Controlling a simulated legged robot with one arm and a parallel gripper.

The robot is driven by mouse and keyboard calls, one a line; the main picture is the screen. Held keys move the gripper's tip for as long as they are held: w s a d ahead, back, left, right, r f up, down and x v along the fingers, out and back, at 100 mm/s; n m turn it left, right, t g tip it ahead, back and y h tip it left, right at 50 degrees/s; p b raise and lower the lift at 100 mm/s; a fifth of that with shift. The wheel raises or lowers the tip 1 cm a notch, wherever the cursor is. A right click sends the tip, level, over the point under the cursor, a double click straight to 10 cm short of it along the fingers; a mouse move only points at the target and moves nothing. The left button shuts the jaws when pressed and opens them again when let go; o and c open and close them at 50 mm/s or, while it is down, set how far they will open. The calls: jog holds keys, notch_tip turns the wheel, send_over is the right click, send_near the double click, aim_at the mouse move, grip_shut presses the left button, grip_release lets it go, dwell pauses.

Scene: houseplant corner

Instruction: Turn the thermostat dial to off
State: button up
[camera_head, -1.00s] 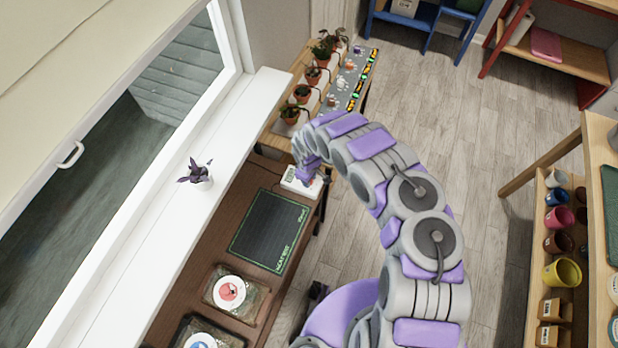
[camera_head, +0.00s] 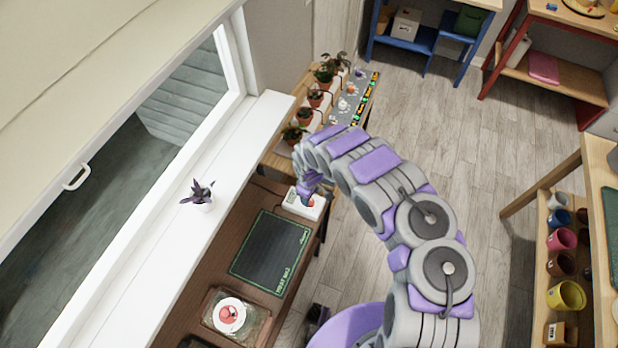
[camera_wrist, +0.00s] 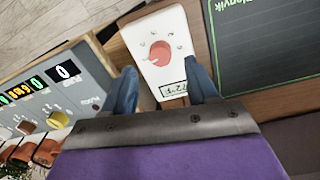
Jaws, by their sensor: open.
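The thermostat is a white box (camera_wrist: 174,75) with a round red dial (camera_wrist: 161,53), several small marks around the dial and a small display (camera_wrist: 173,90). In the wrist view it lies just beyond the fingertips, the dial ahead of the gap and apart from the fingers. My gripper (camera_wrist: 163,84) is open and empty, with one blue-grey finger on each side of the display end. In the head view the white box (camera_head: 293,199) sits on the brown table beyond the mat, and my gripper (camera_head: 308,186) is above it, hiding part of it.
A black mat with a green border (camera_head: 270,253) lies beside the box. A grey panel with number displays and knobs (camera_wrist: 55,92) stands at the wrist view's left. Potted plants (camera_head: 304,115) stand behind. A round-lidded terrarium (camera_head: 230,315) is on the near table.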

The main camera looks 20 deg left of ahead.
notch_tip(320, 180, up, 13)
jog(key=p, duration=0.2)
jog(key=shift+s+a+f, duration=0.15)
jog(key=shift+s, duration=0.05)
dwell(0.4)
